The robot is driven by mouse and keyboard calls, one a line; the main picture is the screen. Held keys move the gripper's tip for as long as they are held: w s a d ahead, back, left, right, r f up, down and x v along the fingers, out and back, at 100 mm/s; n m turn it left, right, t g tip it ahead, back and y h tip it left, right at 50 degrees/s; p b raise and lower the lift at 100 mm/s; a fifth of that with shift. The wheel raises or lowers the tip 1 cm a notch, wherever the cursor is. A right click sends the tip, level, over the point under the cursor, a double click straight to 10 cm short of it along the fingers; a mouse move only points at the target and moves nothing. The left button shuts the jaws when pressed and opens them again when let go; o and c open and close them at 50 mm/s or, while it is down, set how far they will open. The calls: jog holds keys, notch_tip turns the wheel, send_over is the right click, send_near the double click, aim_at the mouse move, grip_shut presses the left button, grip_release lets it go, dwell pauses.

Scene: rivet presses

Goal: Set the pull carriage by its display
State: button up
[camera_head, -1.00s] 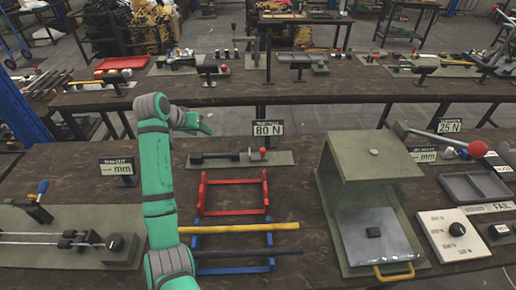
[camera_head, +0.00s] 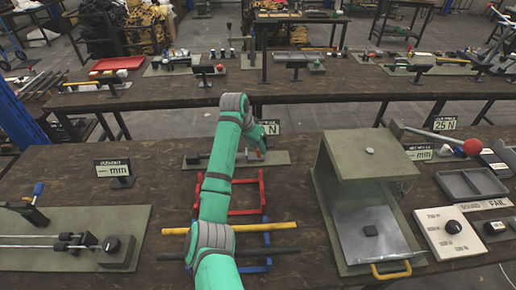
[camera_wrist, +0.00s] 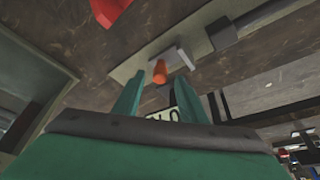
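The pull rig is a thin grey plate (camera_head: 277,157) at the back of the near bench, bearing a black bar (camera_head: 197,158). In the wrist view, the carriage is a small pale block (camera_wrist: 172,60) with an orange peg (camera_wrist: 160,72), on the plate beside a dark bar (camera_wrist: 250,22). My gripper (camera_head: 262,140) is over the plate's right part. In the wrist view its green fingers (camera_wrist: 168,92) are apart and empty, with the peg showing between and beyond their tips; I see no contact. The display (camera_head: 272,128) is partly hidden by my arm; only its end, "N", shows.
A red frame (camera_head: 262,190) and a blue frame with a yellow bar (camera_head: 280,226) stand under and beside my arm. A large grey-green guarded press (camera_head: 370,165) stands to the right. Another rig (camera_head: 75,240) lies at left.

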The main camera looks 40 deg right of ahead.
jog(key=shift+x, duration=1.1)
grip_shut()
grip_release()
jog(key=w+v, duration=0.1)
jog(key=v, duration=1)
jog(key=shift+s, duration=0.5)
jog(key=shift+w+a, duration=0.1)
